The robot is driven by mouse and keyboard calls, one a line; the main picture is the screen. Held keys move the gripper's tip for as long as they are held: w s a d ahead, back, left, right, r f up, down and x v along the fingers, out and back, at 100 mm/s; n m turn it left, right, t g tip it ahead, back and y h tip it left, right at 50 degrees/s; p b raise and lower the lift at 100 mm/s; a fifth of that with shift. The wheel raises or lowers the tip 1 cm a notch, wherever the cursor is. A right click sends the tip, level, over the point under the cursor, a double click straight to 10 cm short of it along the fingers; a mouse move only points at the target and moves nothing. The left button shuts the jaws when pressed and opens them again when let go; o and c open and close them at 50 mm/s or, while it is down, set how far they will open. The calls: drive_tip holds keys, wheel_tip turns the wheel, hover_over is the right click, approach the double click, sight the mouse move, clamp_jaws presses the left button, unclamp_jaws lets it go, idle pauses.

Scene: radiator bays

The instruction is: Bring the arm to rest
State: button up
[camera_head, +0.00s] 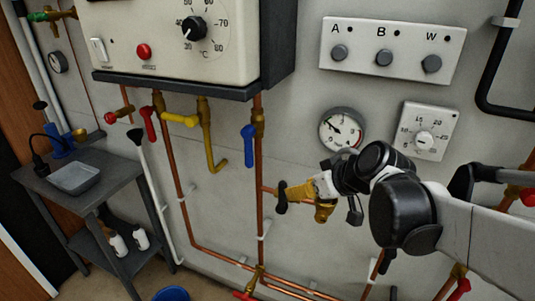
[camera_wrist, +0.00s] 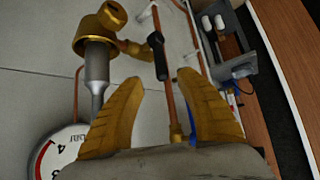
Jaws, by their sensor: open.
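My gripper (camera_head: 297,192) has yellow fingers and is in front of the wall, right of the vertical copper pipe below the boiler. In the wrist view my gripper (camera_wrist: 161,78) is open, with nothing between the fingertips. A black bar-shaped handle (camera_wrist: 158,56) lies just beyond the fingertips, seemingly apart from them. It also shows at the fingertips in the head view (camera_head: 281,197). A brass fitting (camera_wrist: 103,30) stands beyond the left finger in the wrist view. My arm reaches in from the right and hides part of the wall and pipes.
The boiler (camera_head: 180,45) hangs above with coloured valve handles under it. A round gauge (camera_head: 342,130), a thermostat (camera_head: 424,131) and a switch panel (camera_head: 392,50) are above my arm. A grey cart (camera_head: 85,185) stands left, and a blue bucket (camera_head: 171,294) is on the floor.

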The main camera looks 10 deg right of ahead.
drive_tip(key=shift+v, duration=0.8)
drive_tip(key=s+a+f+m+g+h, duration=0.1)
drive_tip(key=s+f+m, duration=0.1)
drive_tip(key=s, duration=0.5)
drive_tip(key=s+a+f+m+h, duration=0.1)
drive_tip(key=s+f+m+h, duration=0.1)
drive_tip(key=s, duration=0.5)
drive_tip(key=shift+f+g, duration=0.4)
drive_tip(key=shift+f, duration=0.05)
